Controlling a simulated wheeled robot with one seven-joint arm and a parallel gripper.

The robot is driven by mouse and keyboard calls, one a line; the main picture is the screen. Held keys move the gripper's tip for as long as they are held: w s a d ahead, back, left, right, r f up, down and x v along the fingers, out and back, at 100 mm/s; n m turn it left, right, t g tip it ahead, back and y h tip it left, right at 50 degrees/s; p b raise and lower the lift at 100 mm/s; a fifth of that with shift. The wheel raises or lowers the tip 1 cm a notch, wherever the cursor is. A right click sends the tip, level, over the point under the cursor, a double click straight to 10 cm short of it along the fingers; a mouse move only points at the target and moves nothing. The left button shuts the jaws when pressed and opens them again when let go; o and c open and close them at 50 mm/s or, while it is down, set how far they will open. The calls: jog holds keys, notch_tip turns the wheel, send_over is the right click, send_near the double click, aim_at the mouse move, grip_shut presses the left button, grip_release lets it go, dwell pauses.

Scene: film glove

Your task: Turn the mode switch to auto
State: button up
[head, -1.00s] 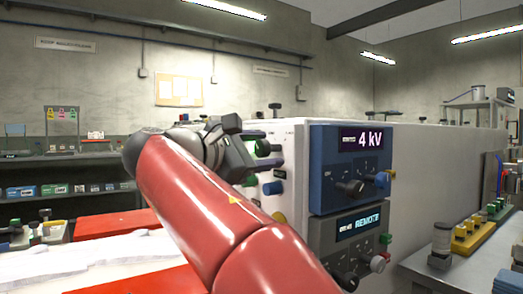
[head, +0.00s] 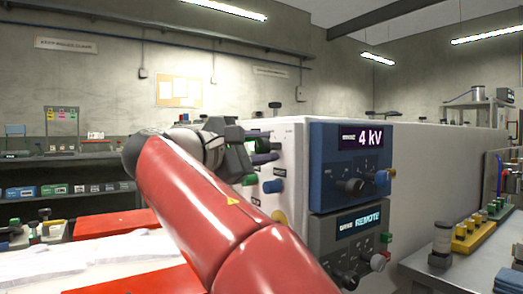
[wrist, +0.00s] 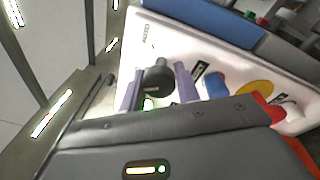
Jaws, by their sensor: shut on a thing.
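In the wrist view a round black knob (wrist: 158,78) stands out from the white panel face (wrist: 210,58). A small printed label is above it, too small to read for certain. My gripper (wrist: 157,90) has one grey-purple finger on each side of the knob and is shut on it. In the head view my gripper (head: 250,142) is at the left face of the white cabinet (head: 292,150), and my wrist hides most of the knob. I cannot tell which position the knob points to.
A blue knob (head: 273,187) sits below my gripper on the same face. Beside that face are a blue unit (head: 330,150) showing 4 kV and a grey unit (head: 335,250) reading REMOTE. A bench (head: 470,255) with small parts stands at right.

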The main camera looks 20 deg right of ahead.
jog(key=m+b, duration=0.1)
jog(key=m, duration=0.3)
jog(key=m+h+b, duration=0.1)
jog(key=m, duration=0.2)
jog(key=shift+f+m+g, duration=0.15)
jog(key=shift+m+g, duration=0.15)
jog(key=shift+m, duration=0.1)
jog(key=m+b, duration=0.1)
jog(key=m, duration=0.3)
jog(key=shift+m+g+h+b, duration=0.4)
jog(key=shift+m+g+b, duration=0.3)
jog(key=shift+m, duration=1.7)
jog(key=o, duration=1)
jog(key=shift+r, duration=0.2)
jog(key=shift+a, duration=0.1)
jog(key=v, duration=0.7)
jog(key=shift+s+a+f, duration=0.1)
jog(key=shift+s+a, duration=0.05)
jog(key=shift+a, duration=0.25)
